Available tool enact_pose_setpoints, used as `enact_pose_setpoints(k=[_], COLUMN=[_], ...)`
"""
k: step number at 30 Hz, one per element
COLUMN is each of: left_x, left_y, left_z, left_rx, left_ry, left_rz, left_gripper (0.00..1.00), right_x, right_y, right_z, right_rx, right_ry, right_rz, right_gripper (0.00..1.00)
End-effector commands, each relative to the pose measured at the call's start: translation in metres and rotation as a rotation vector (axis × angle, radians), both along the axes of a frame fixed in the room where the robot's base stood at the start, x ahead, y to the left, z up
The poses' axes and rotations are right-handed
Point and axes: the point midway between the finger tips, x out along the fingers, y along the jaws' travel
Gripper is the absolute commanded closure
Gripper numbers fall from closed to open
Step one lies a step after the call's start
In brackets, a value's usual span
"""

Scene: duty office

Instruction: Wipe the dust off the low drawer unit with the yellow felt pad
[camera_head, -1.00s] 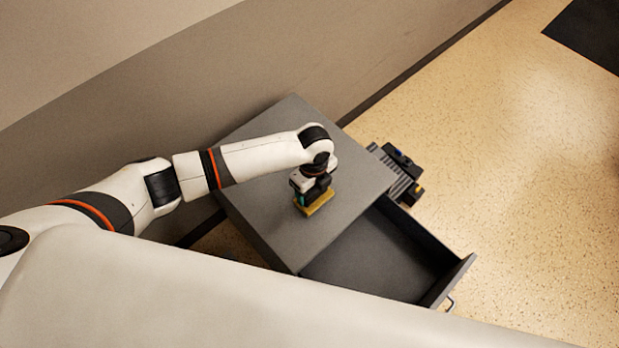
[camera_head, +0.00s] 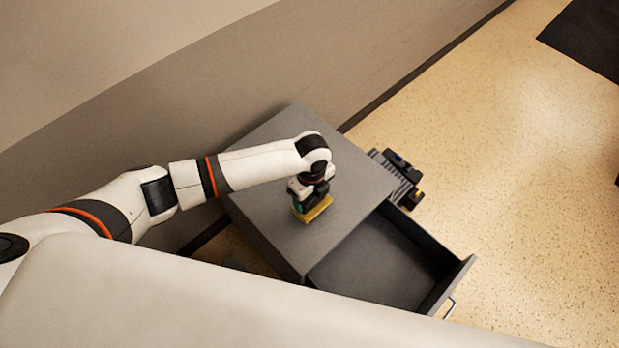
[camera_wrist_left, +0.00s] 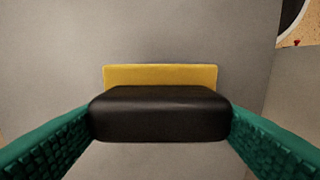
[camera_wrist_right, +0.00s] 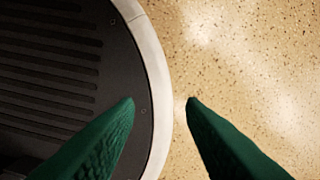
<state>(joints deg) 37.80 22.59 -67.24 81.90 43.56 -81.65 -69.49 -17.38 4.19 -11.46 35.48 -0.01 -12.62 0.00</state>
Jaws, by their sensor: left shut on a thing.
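The low drawer unit (camera_head: 350,185) is grey and stands against the wall, with its drawer (camera_head: 385,262) pulled out and empty. My left gripper (camera_head: 308,203) is over the middle of the unit's top and points down. It is shut on the yellow felt pad (camera_head: 318,211), which is at the top surface. In the left wrist view the pad (camera_wrist_left: 160,75) shows as a yellow strip behind its black grip block, with a green finger on each side of the block. No dust can be made out on the visible top. My right gripper (camera_wrist_right: 160,105) is open and empty above the floor.
A dark ribbed device (camera_head: 400,178) stands on the floor beside the unit's far right side. The open drawer juts out with a metal handle (camera_head: 449,308). A dark mat (camera_head: 590,38) lies at the top right. The speckled floor (camera_head: 520,180) on the right is clear.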

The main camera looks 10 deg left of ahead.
Motion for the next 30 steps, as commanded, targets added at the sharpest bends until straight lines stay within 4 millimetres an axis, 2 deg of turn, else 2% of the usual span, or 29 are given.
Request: enact_pose_setpoints(k=[1, 18, 30], left_x=[-0.001, -0.005, -0.006], left_y=[0.0, -0.001, -0.001], left_z=[0.008, 0.052, 0.055], left_rx=[0.0, 0.0, -0.001], left_ry=[0.001, 0.001, 0.001], left_rz=[0.001, 0.017, 0.02], left_gripper=[0.49, 0.49, 0.49], right_x=[0.001, 0.004, 0.004], right_y=[0.0, -0.006, -0.006], right_z=[0.009, 0.06, 0.064], right_rx=[0.0, -0.007, -0.007], right_ry=[-0.001, -0.006, -0.006], right_rz=[0.0, 0.002, 0.002], right_gripper=[0.64, 0.64, 0.64])
